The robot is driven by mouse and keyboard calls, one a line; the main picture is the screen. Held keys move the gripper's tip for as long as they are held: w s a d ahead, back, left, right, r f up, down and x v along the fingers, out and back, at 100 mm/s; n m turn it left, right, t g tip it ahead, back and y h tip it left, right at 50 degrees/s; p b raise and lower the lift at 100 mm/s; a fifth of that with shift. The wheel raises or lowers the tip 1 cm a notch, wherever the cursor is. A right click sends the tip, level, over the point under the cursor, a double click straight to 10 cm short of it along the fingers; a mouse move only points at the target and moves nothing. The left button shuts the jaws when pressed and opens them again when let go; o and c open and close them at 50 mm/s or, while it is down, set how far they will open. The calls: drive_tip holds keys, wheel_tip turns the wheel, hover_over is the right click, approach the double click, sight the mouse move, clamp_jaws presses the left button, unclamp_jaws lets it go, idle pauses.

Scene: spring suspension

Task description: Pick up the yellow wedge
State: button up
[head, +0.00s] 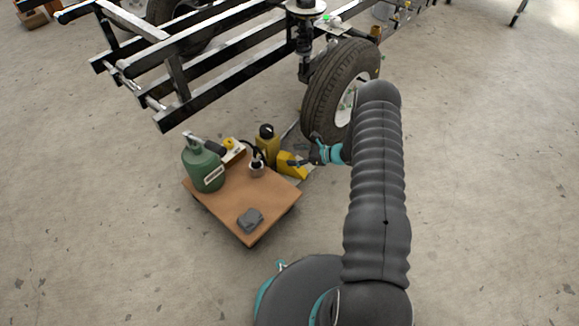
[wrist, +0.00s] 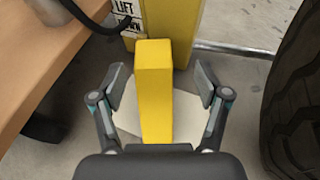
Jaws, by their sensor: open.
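The yellow wedge (wrist: 154,95) stands between the two open fingers of my gripper (wrist: 161,90) in the wrist view. A gap shows on both sides, so the fingers do not touch it. Its near end is hidden behind the gripper's palm. In the head view the wedge (head: 291,165) is beside the right corner of the small wooden table, and my gripper (head: 306,163) reaches it from the right.
The wooden table (head: 232,198) carries a green canister (head: 204,168), a grey block (head: 250,219) and other items. A tire (head: 325,95) and black frame (head: 190,45) are close by. Floor at right is free.

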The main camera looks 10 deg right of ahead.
sight(289, 157)
drive_tip(key=x, duration=0.5)
drive_tip(key=shift+s+a+f+b, duration=0.2)
drive_tip(key=shift+s+f+b, duration=0.1)
drive_tip(key=shift+s, duration=0.05)
clamp_jaws()
